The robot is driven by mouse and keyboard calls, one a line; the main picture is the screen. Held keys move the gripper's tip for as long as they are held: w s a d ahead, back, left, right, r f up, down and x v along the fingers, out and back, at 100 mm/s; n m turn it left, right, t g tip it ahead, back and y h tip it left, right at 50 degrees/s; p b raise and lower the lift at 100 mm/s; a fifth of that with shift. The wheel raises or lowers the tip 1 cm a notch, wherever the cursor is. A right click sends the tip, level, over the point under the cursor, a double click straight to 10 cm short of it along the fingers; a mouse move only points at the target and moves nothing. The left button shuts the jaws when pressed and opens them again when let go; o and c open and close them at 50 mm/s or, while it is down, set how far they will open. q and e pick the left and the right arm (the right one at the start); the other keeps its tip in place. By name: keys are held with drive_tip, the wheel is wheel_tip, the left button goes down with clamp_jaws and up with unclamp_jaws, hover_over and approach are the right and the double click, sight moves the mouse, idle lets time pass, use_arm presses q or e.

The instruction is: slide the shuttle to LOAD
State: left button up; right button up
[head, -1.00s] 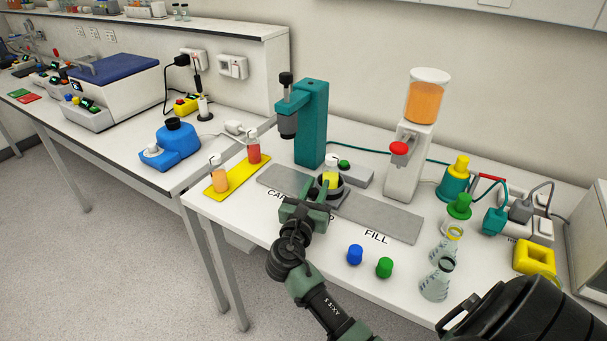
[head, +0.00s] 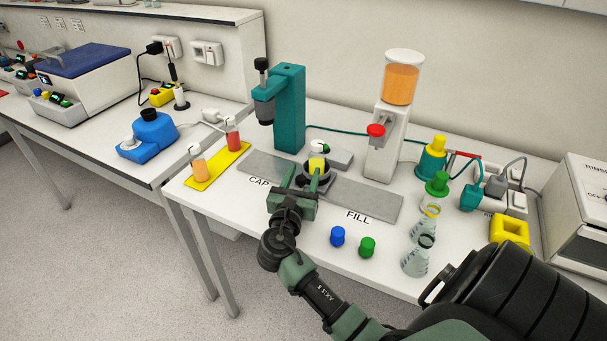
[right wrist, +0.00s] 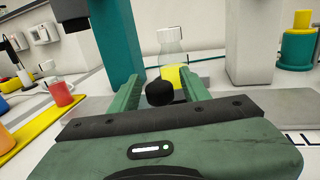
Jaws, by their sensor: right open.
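The shuttle (head: 326,183) is a dark round holder at the middle of the grey track (head: 370,202), between the CAP and FILL labels. My right gripper (head: 304,178) is open at the shuttle's front. In the right wrist view its fingers (right wrist: 158,92) stand either side of a black knob (right wrist: 160,94), with no clear grip on it. The gripper hides the track's middle label. My left gripper is not in view.
A teal press (head: 290,110) stands behind the track's left part, and a white dispenser (head: 388,140) behind its right part. A yellow tray (head: 216,168) with two filled vessels is at left. Blue (head: 337,236) and green (head: 367,247) caps and flasks (head: 418,256) stand front right.

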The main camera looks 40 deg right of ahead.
sight(299, 186)
drive_tip(key=b+v, duration=0.1)
drive_tip(key=v, duration=0.6)
drive_tip(key=shift+s+a, duration=0.2)
drive_tip(key=shift+a, duration=0.05)
